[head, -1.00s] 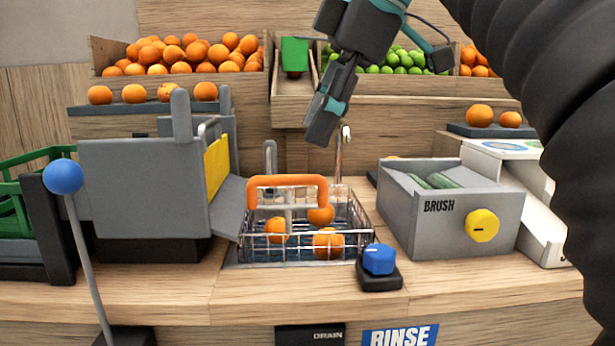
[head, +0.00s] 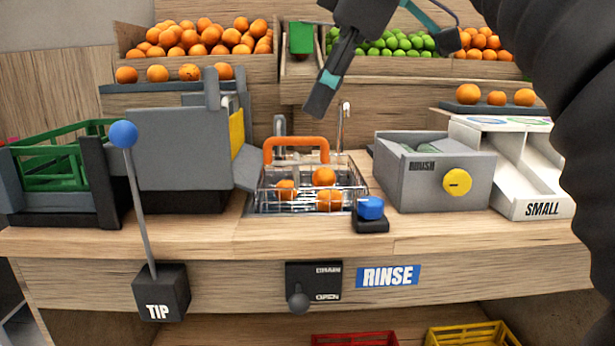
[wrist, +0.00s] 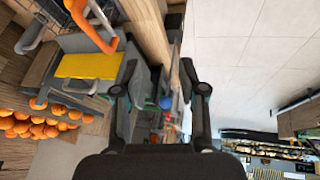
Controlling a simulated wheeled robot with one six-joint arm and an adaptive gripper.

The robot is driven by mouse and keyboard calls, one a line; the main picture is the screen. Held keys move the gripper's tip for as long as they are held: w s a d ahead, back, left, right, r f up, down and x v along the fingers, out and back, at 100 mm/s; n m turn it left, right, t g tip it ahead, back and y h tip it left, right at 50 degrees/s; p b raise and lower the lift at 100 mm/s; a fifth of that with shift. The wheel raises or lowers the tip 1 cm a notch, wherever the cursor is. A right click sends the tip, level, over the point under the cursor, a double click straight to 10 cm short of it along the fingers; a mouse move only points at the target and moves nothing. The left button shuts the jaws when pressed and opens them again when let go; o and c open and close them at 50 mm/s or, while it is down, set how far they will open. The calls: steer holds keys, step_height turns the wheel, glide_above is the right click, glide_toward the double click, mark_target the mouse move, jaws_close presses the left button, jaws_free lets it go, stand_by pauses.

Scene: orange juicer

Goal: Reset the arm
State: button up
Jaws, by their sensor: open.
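My gripper (head: 325,97) hangs in the air above the wash basin in the head view, tilted down and to the left. It is empty. In the wrist view its two fingers (wrist: 160,110) stand apart with nothing between them. Below it, a wire basket (head: 262,192) with an orange handle (head: 296,142) sits in the sink and holds several oranges (head: 324,176). The gripper is clear of the basket and its handle.
A grey tipping bin (head: 170,150) and green crate (head: 60,155) stand left. A grey brush box (head: 420,180) and white chutes (head: 540,190) stand right. A blue-knobbed lever (head: 140,205) rises at front left. A blue knob (head: 370,208) sits by the basin.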

steer(key=w+d+f+m+t+h, duration=0.1)
steer(key=w+d+f+m, duration=0.15)
steer(key=f+m, duration=0.5)
steer(key=w+d+f+m+t+h, duration=0.15)
steer(key=w+f+m, duration=0.25)
steer(key=f, duration=0.6)
steer(key=s+d+f+m, duration=0.1)
steer(key=s+d+f, duration=0.2)
steer(key=s+f, duration=0.2)
steer(key=s+d+f+m+h, duration=0.1)
steer(key=s+d+f+m, duration=0.1)
steer(key=s+f, duration=0.4)
steer(key=s+d+f+m+h, duration=0.1)
steer(key=s+d+f, duration=0.4)
steer(key=f, duration=0.5)
steer(key=shift+s+f+m, duration=0.3)
steer(key=shift+f+m, duration=0.05)
steer(key=shift+m, duration=0.2)
steer(key=shift+a, duration=0.1)
